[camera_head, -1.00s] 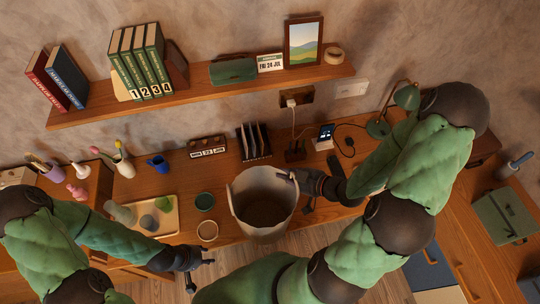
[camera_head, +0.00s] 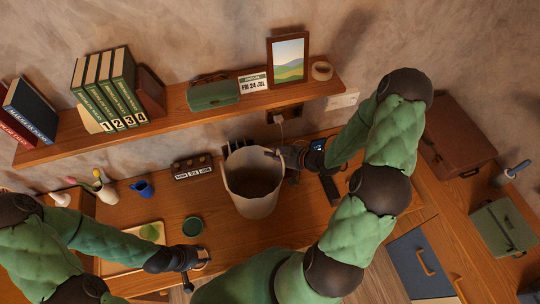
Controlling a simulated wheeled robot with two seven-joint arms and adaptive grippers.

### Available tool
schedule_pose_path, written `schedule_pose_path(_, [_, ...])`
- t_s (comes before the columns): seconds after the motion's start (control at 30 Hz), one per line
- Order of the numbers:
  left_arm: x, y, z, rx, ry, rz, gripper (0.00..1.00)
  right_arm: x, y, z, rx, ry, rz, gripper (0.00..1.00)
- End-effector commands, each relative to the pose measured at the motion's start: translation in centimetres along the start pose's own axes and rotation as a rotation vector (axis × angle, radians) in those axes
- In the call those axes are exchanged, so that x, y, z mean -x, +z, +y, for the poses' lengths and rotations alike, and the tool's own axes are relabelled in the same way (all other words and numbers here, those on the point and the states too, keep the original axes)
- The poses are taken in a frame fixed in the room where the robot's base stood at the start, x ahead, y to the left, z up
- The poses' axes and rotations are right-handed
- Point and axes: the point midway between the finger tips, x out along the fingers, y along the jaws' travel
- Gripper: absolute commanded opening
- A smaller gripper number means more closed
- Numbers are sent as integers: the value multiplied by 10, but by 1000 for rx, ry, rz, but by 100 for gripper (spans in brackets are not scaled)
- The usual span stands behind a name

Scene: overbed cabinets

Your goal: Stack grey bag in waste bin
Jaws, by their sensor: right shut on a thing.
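A light grey, open-topped, bucket-like container (camera_head: 252,202) is over the desk in the head view. I cannot tell whether it is the grey bag or the waste bin; no second such container is clearly visible. My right gripper (camera_head: 281,158) is shut on its upper right rim, and the container is upright with a dark inside. My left gripper (camera_head: 202,272) is at the desk's front edge, lower left of the container and apart from it. Its fingers are spread and look empty.
The wooden desk (camera_head: 225,235) carries a green cup (camera_head: 192,227), a tray partly hidden by my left arm, a blue jug (camera_head: 142,188) and a date block (camera_head: 192,167). The shelf (camera_head: 170,122) above holds books, a green case and a picture frame (camera_head: 288,60).

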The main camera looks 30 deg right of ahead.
Motion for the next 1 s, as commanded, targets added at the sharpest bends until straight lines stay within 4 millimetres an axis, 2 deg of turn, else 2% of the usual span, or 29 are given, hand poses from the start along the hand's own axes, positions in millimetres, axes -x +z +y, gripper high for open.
schedule_pose_path(0.1, [-1, 0, 0, 0, 0, 0, 40, -17, 12, 11, -3, -2, -1, 0])
schedule_pose_path(0.3, [-1, 0, 0, 0, 0, 0, 40, -37, 23, 26, -2, -1, -1, 0])
schedule_pose_path(0.57, [0, 0, 0, 0, 0, 0, 40, -48, 30, 35, -2, -1, -1, 0])
schedule_pose_path(0.8, [2, 0, 1, 0, 0, 0, 40, -60, 51, 37, -3, -1, -1, 0])
schedule_pose_path(1.0, [3, 0, 1, 0, 0, 0, 40, -62, 56, 38, -2, 0, 0, 0])
